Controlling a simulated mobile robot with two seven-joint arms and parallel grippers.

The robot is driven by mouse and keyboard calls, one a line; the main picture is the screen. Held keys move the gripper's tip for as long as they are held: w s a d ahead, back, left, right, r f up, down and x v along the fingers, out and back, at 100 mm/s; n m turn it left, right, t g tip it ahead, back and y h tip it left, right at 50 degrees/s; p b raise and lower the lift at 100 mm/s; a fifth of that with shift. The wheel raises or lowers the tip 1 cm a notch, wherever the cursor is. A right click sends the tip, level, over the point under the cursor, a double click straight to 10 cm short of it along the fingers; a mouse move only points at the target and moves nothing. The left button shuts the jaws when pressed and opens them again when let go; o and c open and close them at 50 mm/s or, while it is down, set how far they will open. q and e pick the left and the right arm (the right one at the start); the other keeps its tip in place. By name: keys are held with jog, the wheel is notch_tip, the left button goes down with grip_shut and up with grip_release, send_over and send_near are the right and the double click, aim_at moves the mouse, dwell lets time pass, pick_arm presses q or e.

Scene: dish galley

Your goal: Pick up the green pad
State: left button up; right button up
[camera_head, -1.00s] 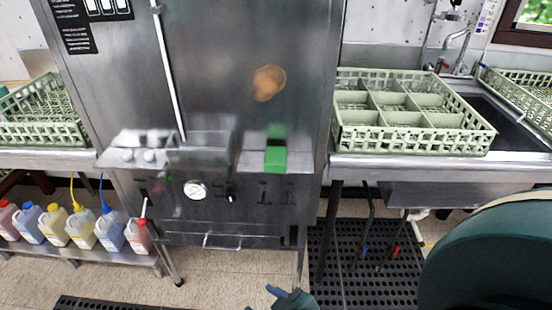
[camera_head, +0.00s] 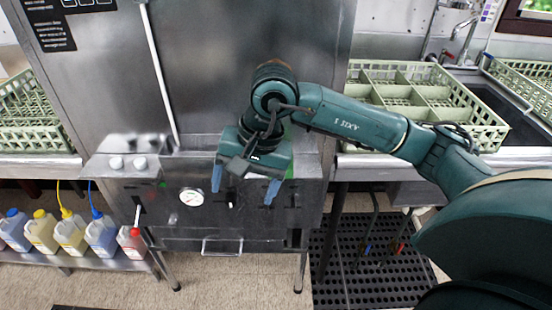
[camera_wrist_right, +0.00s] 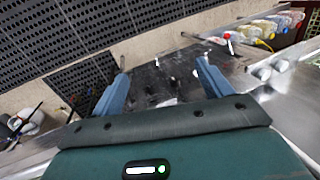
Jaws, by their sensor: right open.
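The green pad is hidden, or nearly so, behind my right arm and gripper in the head view; earlier it showed on the ledge at the front of the steel machine (camera_head: 225,75). My right gripper (camera_head: 244,189) is in front of that ledge, its two blue fingers spread apart and pointing down. In the right wrist view the gripper (camera_wrist_right: 162,82) is open with nothing held between the fingers, and the machine's front panel shows beyond them. I cannot make out the pad in that view. My left gripper is not in view.
A pale green divided rack (camera_head: 485,135) stands on the right counter, with a sink beside it. Another rack (camera_head: 35,138) is on the left counter. Several bottles (camera_head: 100,236) stand on a low shelf at left. A black perforated mat (camera_head: 345,265) lies on the floor.

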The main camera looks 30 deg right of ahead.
jog(key=w+d+r+t+h, duration=0.2)
jog(key=w+d+r+h, duration=0.25)
jog(key=d, duration=0.45)
jog(key=shift+n+h, duration=0.35)
jog(key=shift+n, duration=0.05)
jog(key=x, duration=0.3)
jog(key=d+x, duration=0.1)
jog(key=x, duration=0.2)
jog(key=shift+w+d+f+p, duration=0.1)
jog(key=shift+p, duration=0.25)
jog(key=shift+w+f, duration=0.1)
jog(key=shift+f, duration=0.1)
jog(key=x, duration=0.1)
jog(key=p+x, duration=0.1)
jog(key=x, duration=0.1)
jog(key=d+x, duration=0.1)
jog(key=x, duration=0.1)
jog(key=shift+w+r, duration=0.2)
jog(key=shift+w, duration=0.05)
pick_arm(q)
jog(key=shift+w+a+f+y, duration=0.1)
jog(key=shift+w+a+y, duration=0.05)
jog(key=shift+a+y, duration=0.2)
pick_arm(e)
jog(key=shift+w+f, duration=0.1)
jog(key=shift+f, duration=0.05)
jog(key=shift+c, duration=0.5)
